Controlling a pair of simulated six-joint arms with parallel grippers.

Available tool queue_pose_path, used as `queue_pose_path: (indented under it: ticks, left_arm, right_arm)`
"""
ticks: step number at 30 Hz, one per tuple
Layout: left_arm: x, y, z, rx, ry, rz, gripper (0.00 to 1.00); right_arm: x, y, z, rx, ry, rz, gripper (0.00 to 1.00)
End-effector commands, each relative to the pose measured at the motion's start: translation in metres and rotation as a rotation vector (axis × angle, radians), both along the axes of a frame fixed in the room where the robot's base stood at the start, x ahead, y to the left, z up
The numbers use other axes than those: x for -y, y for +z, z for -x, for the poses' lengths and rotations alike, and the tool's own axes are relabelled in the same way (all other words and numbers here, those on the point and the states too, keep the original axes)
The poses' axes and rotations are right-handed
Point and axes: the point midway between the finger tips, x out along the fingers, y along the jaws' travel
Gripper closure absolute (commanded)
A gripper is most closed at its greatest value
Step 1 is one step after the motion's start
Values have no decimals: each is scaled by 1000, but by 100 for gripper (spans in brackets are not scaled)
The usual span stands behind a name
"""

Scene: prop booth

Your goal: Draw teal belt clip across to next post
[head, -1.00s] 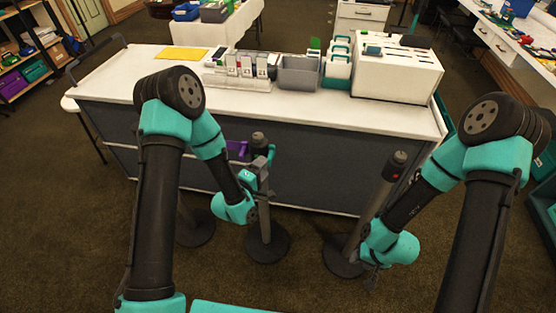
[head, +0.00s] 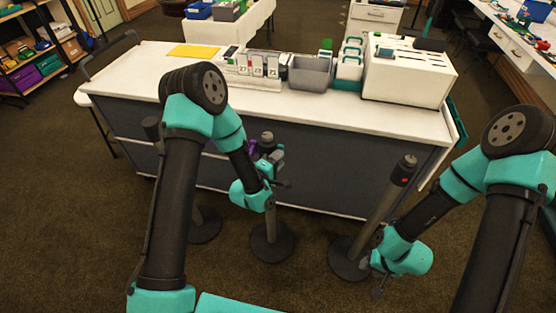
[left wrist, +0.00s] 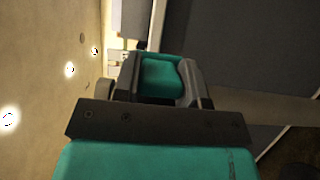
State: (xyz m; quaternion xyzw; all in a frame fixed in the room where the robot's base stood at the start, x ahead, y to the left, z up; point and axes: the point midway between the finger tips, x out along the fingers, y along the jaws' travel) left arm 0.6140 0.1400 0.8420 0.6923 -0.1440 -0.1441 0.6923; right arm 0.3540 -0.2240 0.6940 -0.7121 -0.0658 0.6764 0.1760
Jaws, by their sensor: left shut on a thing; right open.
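A teal belt clip (left wrist: 163,78) fills the space between the fingers of my left gripper in the left wrist view. In the head view my left gripper (head: 275,168) is shut on it, close beside the middle post (head: 270,232) and just below its head; contact with the post is unclear. The right post (head: 377,213) has a red mark near its top and stands apart to the right. A third post (head: 152,126) is at left, largely hidden by my left arm. My right gripper (head: 379,282) is open and low, near the right post's base.
A purple piece (head: 252,147) shows beside the middle post's head. Behind the posts a long counter (head: 150,65) carries a yellow sheet, number cards, a grey bin (head: 310,74) and a white box (head: 410,80). Carpet between the middle and right posts is clear.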

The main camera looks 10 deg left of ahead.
Motion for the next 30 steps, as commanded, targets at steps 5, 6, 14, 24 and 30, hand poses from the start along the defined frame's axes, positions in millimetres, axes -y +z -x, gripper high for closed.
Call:
queue_pose_path:
  ticks: [5, 6, 14, 24, 30]
  left_arm:
    - [0, 0, 0, 0, 0, 0, 82]
    - [0, 0, 0, 0, 0, 0, 86]
    - [0, 0, 0, 0, 0, 0, 100]
    - [20, 0, 1, 0, -3, 0, 100]
    - [57, 0, 2, 0, -7, -1, 100]
  right_arm:
    - [0, 0, 0, 0, 0, 0, 57]
    - [0, 0, 0, 0, 0, 0, 57]
    - [0, 0, 0, 0, 0, 0, 57]
    - [0, 0, 0, 0, 0, 0, 57]
    - [0, 0, 0, 0, 0, 0, 57]
